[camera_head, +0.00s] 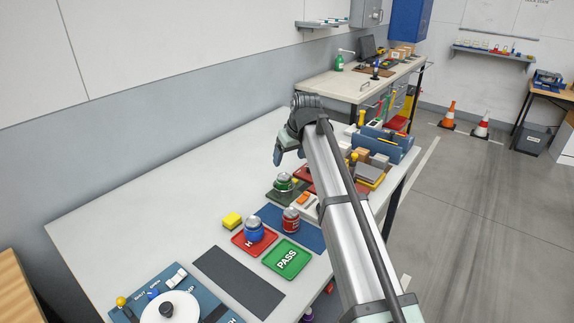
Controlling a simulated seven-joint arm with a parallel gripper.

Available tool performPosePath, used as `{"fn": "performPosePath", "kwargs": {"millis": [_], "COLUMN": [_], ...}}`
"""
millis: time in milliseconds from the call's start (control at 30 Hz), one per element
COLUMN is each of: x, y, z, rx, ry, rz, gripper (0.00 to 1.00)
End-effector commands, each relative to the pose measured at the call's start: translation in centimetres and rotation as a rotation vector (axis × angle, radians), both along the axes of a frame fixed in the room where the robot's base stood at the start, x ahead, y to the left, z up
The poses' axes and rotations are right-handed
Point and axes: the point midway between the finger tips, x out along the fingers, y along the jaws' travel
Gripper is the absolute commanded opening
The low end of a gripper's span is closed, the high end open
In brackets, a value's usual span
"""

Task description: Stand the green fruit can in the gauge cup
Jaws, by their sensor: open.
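The green can (284,182) with a grey metal top stands upright on a dark base around the middle of the table. My gripper (277,157) hangs above and slightly left of it, apart from it; the jaws are open and hold nothing I can see. I cannot make out for certain which thing is the gauge cup. At the bottom left, a blue board (122,313) carries a white disc (184,304) with a dark round piece (167,309) on it, partly cut off by the frame edge.
A blue can (254,230) stands on a red tray (240,241). A red can (291,220) stands on a blue mat (313,240), near a green PASS tray (287,259).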

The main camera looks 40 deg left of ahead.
Motion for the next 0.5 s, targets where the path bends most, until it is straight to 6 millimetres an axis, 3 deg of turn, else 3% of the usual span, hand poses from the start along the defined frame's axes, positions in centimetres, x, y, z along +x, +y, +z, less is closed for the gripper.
{"fn": "performPosePath", "kwargs": {"millis": [200, 500], "x": [-0.3, -0.3], "y": [-0.6, -0.8], "z": [1.7, 2.0], "rx": [0.001, 0.0], "ry": [0.0, 0.0], "rz": [0.0, 0.0], "gripper": [0.8, 0.8]}}
